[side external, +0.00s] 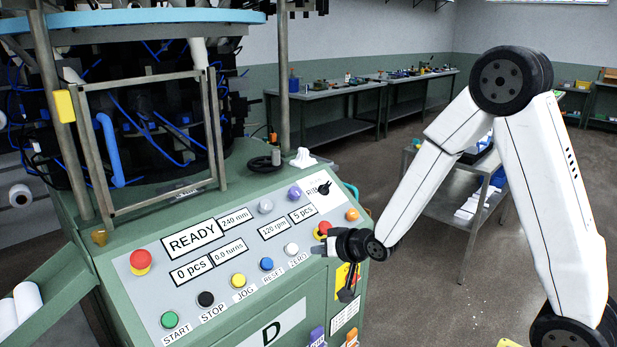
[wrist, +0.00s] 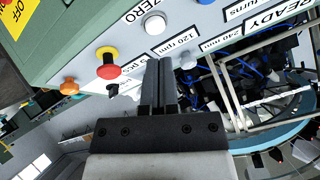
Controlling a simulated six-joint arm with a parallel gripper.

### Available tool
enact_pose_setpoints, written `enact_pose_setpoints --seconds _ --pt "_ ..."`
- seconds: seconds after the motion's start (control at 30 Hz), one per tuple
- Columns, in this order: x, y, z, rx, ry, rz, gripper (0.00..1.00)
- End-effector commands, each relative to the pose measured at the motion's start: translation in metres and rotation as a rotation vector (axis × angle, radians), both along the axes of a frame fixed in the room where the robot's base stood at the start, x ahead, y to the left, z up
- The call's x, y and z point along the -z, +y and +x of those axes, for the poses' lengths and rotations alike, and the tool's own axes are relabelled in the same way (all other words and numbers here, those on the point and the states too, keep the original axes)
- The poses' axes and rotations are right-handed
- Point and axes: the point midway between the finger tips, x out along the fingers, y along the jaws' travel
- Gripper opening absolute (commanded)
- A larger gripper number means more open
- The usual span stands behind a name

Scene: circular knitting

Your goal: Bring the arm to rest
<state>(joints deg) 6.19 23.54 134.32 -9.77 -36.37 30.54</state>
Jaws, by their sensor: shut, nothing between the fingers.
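My gripper (side external: 322,249) is at the right edge of the knitting machine's control panel (side external: 180,285), near the white ZERO button (side external: 291,249) and the red knob on a yellow ring (side external: 322,230). My arm reaches in from the right, bent at a high elbow. In the wrist view my gripper's fingers (wrist: 159,62) lie side by side, shut and empty, over the panel. I cannot tell whether the tips touch it. The panel display (side external: 193,240) reads READY, with 0 pcs and 0.0 turns.
The panel also carries green START (side external: 169,320), black STOP (side external: 206,299), yellow JOG (side external: 238,280) and blue RESET (side external: 267,264) buttons. A metal guard frame (side external: 155,143) stands above it. A grey cart (side external: 470,205) is behind my arm. Workbenches (side external: 325,92) line the back wall.

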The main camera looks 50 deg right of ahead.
Motion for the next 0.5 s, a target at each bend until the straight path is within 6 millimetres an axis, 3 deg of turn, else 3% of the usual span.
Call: enact_pose_setpoints --seconds 0.5 --pt "0.007 0.019 -0.104 -0.195 0.502 -0.225 0.00"
